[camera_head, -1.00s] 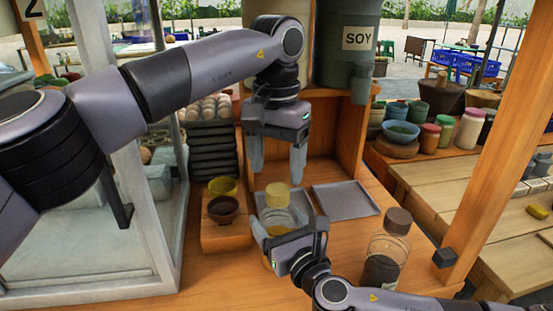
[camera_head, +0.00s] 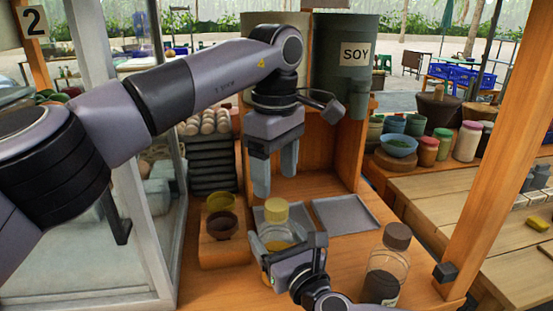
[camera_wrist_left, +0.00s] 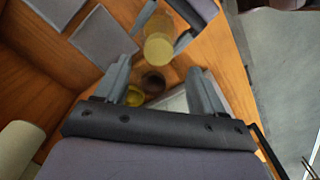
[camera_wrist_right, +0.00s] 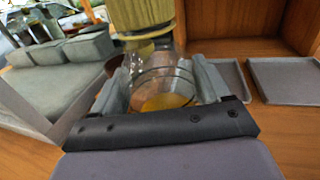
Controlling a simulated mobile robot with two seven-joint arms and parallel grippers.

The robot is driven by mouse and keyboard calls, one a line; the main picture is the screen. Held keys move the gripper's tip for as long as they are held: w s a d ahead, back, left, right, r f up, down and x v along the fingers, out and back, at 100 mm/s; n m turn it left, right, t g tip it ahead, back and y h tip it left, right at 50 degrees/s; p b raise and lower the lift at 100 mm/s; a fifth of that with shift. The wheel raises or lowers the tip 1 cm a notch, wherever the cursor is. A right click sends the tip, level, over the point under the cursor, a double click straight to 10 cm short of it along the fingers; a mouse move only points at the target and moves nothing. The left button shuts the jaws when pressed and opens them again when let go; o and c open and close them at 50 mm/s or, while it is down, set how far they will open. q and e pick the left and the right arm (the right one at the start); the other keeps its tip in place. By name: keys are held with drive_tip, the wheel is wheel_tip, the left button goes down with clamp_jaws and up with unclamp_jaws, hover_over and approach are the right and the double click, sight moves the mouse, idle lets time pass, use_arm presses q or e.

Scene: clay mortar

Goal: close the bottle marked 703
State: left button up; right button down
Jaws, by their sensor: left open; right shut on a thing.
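A clear bottle (camera_head: 280,233) with yellow contents and a yellow cap (camera_head: 275,210) on top stands on the wooden counter. My right gripper (camera_head: 288,250) is shut around the bottle's body, which also shows in the right wrist view (camera_wrist_right: 165,88). My left gripper (camera_head: 275,184) is open, pointing down just above the cap and apart from it. The left wrist view shows the cap (camera_wrist_left: 158,48) beyond its fingertips. A second bottle (camera_head: 385,275), with dark contents and a brown cap (camera_head: 397,236), stands to the right. I cannot read 703 on either bottle or tell how tight the yellow cap is.
Two grey trays lie behind the bottle; the right one (camera_head: 345,214) is empty. A yellow bowl (camera_head: 221,201) and a brown bowl (camera_head: 222,225) sit on a wooden stand at left. A wooden post (camera_head: 490,170) rises at right. The SOY container (camera_head: 345,85) stands behind.

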use_arm(q)
drive_tip(key=n, duration=0.3)
drive_tip(key=shift+r, duration=0.15)
drive_tip(key=n, duration=0.5)
drive_tip(key=shift+r, duration=0.1)
drive_tip(key=n, duration=0.4)
drive_tip(key=shift+r+n, duration=0.15)
drive_tip(key=shift+n, duration=0.15)
drive_tip(key=n, duration=0.3)
drive_tip(key=shift+r, duration=0.1)
drive_tip(key=n, duration=0.3)
drive_tip(key=shift+r, duration=0.1)
drive_tip(key=n, duration=0.5)
drive_tip(key=shift+w+r, duration=0.1)
drive_tip(key=shift+r, duration=0.05)
drive_tip(key=n, duration=0.4)
drive_tip(key=shift+d+r, duration=0.1)
drive_tip(key=n, duration=0.4)
drive_tip(key=shift+r, duration=0.1)
